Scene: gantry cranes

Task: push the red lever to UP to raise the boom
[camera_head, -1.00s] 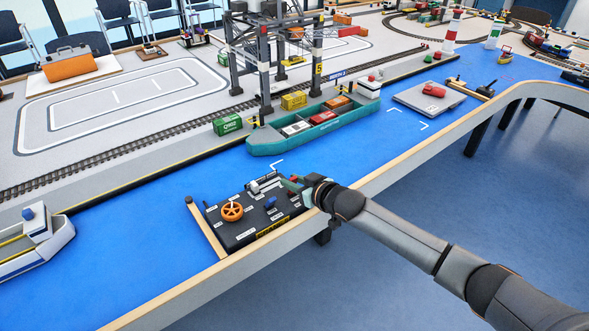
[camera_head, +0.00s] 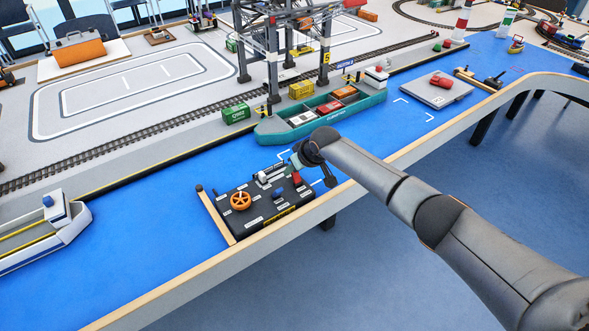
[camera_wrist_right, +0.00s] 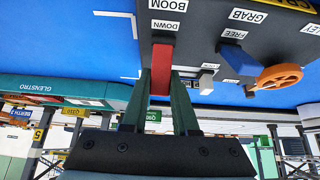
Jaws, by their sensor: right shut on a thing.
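The red lever (camera_wrist_right: 162,68) stands on the black control box (camera_head: 262,215), beside a DOWN label (camera_wrist_right: 168,25) under the word BOOM. In the right wrist view the two green fingers of my right gripper (camera_wrist_right: 162,82) lie on either side of the lever and are shut on it. I cannot make out an UP label. In the head view my right gripper (camera_head: 296,162) is at the box's far right edge, partly covered by my wrist. My left gripper is not in view.
The box also carries an orange wheel (camera_head: 240,201) and a blue lever (camera_head: 278,196). A teal cargo ship (camera_head: 318,122) lies behind it, under the grey gantry crane (camera_head: 272,70). A wooden strip (camera_head: 217,216) stands left of the box.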

